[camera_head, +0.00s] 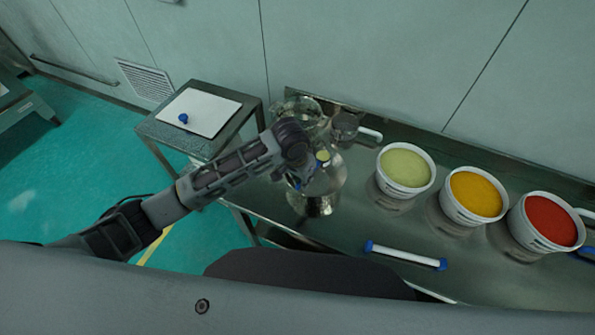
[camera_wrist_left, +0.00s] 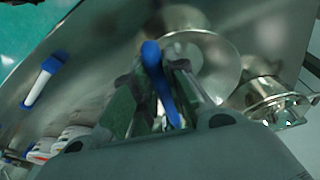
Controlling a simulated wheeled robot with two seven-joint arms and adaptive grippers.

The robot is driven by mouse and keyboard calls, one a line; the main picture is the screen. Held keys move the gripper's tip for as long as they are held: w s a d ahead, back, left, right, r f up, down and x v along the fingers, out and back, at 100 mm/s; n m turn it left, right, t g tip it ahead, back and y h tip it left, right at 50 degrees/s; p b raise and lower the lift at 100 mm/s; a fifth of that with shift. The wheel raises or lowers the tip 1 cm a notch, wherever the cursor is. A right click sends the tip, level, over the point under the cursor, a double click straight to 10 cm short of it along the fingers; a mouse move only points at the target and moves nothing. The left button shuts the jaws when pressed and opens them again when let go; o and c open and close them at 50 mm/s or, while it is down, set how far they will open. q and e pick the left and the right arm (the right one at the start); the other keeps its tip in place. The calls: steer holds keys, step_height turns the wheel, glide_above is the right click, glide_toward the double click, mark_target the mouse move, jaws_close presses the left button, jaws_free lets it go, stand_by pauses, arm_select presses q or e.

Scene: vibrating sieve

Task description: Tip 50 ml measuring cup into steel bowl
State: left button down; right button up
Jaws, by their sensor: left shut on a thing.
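My left gripper (camera_head: 306,178) is over the left part of the steel table, above the shiny steel bowl (camera_head: 318,206). It is shut on the blue handle (camera_wrist_left: 160,85) of the measuring cup, which stands out between the fingers in the left wrist view. In the head view a small yellow-green patch with blue beside it (camera_head: 323,157) shows at the gripper, seemingly the cup and its contents. The cup's tilt cannot be told. A round steel rim (camera_wrist_left: 228,55), seemingly the bowl's, lies behind the handle in the wrist view. My right gripper is not in view.
White tubs of green (camera_head: 406,167), yellow (camera_head: 475,195) and red powder (camera_head: 549,221) stand to the right. A white bar with blue ends (camera_head: 405,256) lies in front. Steel ware (camera_head: 344,126) stands behind the gripper. A side table (camera_head: 215,132) is at left.

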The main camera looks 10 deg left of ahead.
arm_select(q)
steer(key=shift+f+h, duration=0.15)
steer(key=shift+h, duration=0.15)
stand_by(0.4)
